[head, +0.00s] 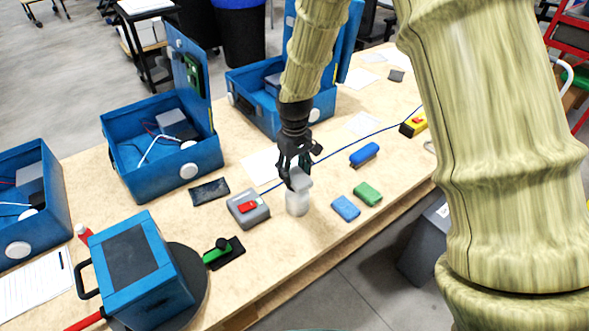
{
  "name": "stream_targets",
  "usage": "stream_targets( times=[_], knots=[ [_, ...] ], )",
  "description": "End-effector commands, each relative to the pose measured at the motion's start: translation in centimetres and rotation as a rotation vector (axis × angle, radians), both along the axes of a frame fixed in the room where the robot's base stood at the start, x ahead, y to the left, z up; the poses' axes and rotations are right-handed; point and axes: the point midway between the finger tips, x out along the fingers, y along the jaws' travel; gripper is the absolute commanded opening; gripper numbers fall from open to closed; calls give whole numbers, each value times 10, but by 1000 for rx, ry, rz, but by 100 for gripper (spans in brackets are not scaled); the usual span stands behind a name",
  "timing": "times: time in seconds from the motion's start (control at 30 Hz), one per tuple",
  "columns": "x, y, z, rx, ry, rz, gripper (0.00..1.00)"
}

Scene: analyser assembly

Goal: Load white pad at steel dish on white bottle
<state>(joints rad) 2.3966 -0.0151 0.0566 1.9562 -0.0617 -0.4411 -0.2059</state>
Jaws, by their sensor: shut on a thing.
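The white bottle (297,205) stands upright on the wooden table, near its front edge. My gripper (297,172) points down directly above it, with its fingers at the bottle's top. It is shut on a small pale thing, which looks like the white pad (301,181). The fingers cover part of it, and its outline merges with the bottle's top. The steel dish is not clearly visible there; I cannot tell whether the pad touches it.
A grey box with a red switch (248,208) stands just left of the bottle. Blue (345,208) and green (367,193) blocks and a blue brush (364,154) lie to the right. Open blue cases (160,150) line the back. A blue cable (345,148) runs behind my gripper.

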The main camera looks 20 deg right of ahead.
Motion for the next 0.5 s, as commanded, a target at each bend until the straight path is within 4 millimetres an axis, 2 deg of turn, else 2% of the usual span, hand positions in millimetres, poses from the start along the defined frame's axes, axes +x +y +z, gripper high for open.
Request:
stream_targets(
  times=[0.5],
  knots=[
    [0, 0, -5, 0, 0, 0, 32]
  ],
)
